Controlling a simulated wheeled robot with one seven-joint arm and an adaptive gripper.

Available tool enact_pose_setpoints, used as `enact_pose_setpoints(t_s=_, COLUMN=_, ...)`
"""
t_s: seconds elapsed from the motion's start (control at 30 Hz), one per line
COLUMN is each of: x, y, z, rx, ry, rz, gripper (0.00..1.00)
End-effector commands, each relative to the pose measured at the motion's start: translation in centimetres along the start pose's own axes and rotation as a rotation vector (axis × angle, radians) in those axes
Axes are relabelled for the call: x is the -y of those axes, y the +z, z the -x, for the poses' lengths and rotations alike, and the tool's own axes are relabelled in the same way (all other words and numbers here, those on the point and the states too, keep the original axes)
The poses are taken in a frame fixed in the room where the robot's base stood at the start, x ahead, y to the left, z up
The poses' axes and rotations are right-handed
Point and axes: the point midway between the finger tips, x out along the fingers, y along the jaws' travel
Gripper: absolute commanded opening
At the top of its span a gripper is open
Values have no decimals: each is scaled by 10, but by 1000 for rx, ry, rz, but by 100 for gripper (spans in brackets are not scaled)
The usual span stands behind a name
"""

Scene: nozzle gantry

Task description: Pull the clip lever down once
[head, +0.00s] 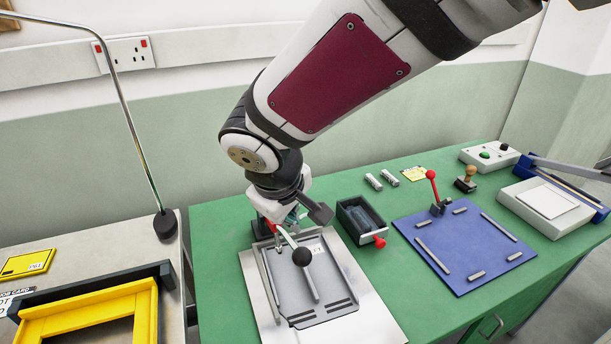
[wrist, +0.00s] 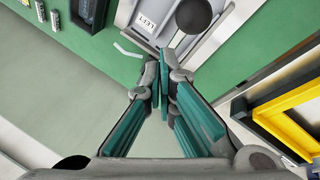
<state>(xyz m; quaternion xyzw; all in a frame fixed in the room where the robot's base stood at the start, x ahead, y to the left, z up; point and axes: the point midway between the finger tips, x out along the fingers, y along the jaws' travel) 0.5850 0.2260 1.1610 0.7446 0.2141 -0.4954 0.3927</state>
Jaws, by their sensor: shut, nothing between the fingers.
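A lever with a dark ball knob (head: 302,256) rises over the grey tray fixture (head: 335,300) on the green bench; I take it to be the clip lever. In the wrist view the ball (wrist: 193,15) is at the top, just beyond my fingertips, with its grey arm running down towards them. My gripper (wrist: 161,70) is shut and empty, its teal fingers beside the lever arm; I cannot tell whether they touch it. In the head view my gripper (head: 289,218) is at the fixture's back edge, partly hidden by my wrist.
A black box with a red knob (head: 380,242) stands right of the fixture. A blue board (head: 465,247) carries a red-topped lever (head: 432,176). A yellow frame (head: 90,312) lies on the left table. A thin metal pole (head: 125,105) stands left of my arm.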

Motion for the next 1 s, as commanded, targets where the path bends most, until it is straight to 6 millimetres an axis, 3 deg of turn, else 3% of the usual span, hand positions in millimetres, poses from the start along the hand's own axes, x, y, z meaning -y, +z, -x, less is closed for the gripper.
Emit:
enact_pose_setpoints(t_s=0.37, x=-16, y=-16, z=24, rx=0, ry=0, rz=-2, gripper=0)
enact_pose_setpoints(t_s=1.0, x=-18, y=-18, z=25, rx=0, ry=1, rz=0, gripper=0)
